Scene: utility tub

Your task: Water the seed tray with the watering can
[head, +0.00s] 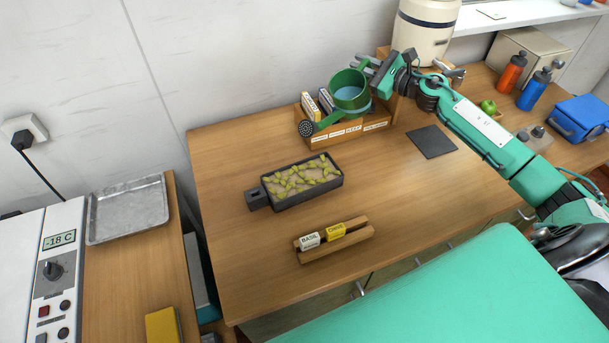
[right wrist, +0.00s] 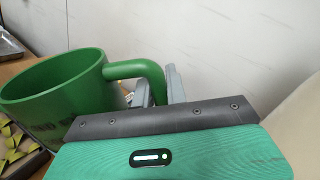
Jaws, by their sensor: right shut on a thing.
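My right gripper (head: 368,64) is shut on the can's handle; the handle (right wrist: 142,71) also shows between the fingers in the right wrist view. The dark seed tray (head: 268,191) with pale soil and yellow-green seedlings stands on the table, in front of the rose and to its left. My left gripper is not in view.
The wooden organiser (head: 376,124) with packets stands behind the can. A wooden holder (head: 340,243) with BASIL and CHIVES labels lies nearest me. A dark square mat (head: 432,142) lies at right.

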